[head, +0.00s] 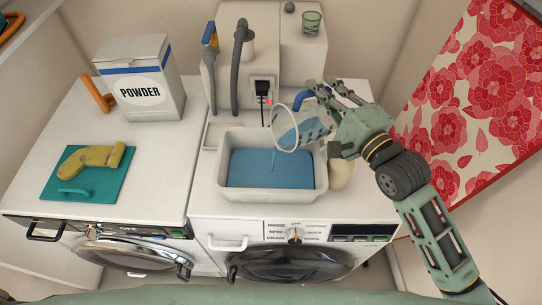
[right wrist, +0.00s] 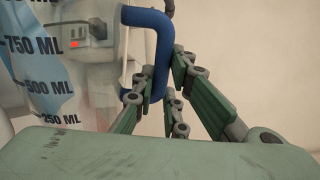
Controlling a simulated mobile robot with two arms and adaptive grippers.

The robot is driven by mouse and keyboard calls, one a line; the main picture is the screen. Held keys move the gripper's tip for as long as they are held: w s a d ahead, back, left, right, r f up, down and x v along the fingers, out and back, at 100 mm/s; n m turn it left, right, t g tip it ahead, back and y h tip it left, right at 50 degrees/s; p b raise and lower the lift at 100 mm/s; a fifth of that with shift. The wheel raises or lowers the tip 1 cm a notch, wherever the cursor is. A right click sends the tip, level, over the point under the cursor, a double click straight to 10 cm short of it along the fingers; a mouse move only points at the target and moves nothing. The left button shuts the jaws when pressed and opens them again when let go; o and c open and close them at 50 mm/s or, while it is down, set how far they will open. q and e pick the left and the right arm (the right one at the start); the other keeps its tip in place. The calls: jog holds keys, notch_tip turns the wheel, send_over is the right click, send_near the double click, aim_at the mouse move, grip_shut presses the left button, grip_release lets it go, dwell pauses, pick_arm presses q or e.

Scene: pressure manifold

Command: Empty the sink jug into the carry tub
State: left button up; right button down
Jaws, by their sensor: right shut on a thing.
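The clear jug (head: 306,130) is tilted over the carry tub (head: 268,197), its mouth to the left. A thin blue stream falls from its lip into the tub, which holds a broad pool of blue liquid. My right gripper (head: 328,104) is shut on the jug's blue handle, which shows between the fingers in the right wrist view (right wrist: 163,45). That view also shows blue liquid slanting across the jug's ML markings. The tub stands on the right-hand washing machine. My left gripper is not in view.
A pale rounded object (head: 341,174) stands close to the tub's right side. Grey hoses (head: 239,65) and a socket box (head: 263,88) are behind. A powder box (head: 140,80) and a teal mat (head: 58,188) with a yellow item are at left.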

jog(key=shift+s+a+r, duration=0.1)
jog(key=shift+s+a, duration=0.05)
jog(key=shift+a, duration=0.05)
jog(key=shift+s+a+r+n+p, duration=0.45)
jog(key=shift+a+r+n+p, duration=0.3)
jog(key=shift+p, duration=0.45)
